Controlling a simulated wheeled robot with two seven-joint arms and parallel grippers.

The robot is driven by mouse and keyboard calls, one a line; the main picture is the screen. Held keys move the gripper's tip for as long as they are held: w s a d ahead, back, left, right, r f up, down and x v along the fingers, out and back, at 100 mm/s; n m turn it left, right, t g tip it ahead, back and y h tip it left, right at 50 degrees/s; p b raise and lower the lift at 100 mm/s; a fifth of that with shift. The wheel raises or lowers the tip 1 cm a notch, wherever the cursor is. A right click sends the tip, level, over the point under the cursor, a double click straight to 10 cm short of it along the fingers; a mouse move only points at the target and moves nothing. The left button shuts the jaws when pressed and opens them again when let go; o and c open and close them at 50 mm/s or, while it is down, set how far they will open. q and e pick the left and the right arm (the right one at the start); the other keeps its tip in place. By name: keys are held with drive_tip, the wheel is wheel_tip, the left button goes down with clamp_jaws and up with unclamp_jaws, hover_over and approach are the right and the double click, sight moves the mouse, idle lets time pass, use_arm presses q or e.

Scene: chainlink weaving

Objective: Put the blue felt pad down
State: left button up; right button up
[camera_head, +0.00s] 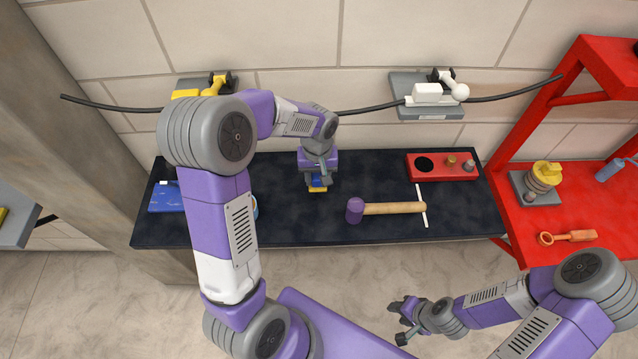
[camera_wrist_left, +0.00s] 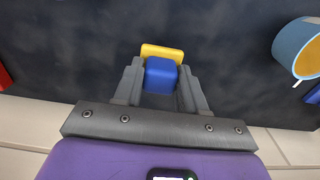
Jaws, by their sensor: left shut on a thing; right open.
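The blue felt pad (camera_wrist_left: 161,76) is a small blue block with a yellow part (camera_wrist_left: 162,52) at its far end. My left gripper (camera_head: 318,181) is shut on it, one finger on each side, as the left wrist view shows. In the head view only a little blue and the yellow end (camera_head: 318,189) show below the fingers, over the middle of the dark bench top (camera_head: 290,222). I cannot tell whether the pad touches the bench. My right gripper (camera_head: 405,321) is open and empty, in front of the bench at the lower right.
A mallet (camera_head: 392,208) lies across a white strip (camera_head: 421,205) to the right. A red tray (camera_head: 442,167) stands behind it. A blue tray (camera_head: 166,197) is at the left, and a blue cup (camera_wrist_left: 298,47) stands near it. A cable (camera_head: 370,108) runs along the wall.

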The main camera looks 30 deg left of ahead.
sight(318, 185)
use_arm(q)
drive_tip(key=shift+w+f, duration=0.1)
drive_tip(key=shift+f, duration=1.85)
drive_tip(key=shift+b, duration=0.3)
drive_tip(key=shift+f, duration=0.15)
drive_tip(key=o, duration=0.9)
drive_tip(key=shift+o, duration=0.2)
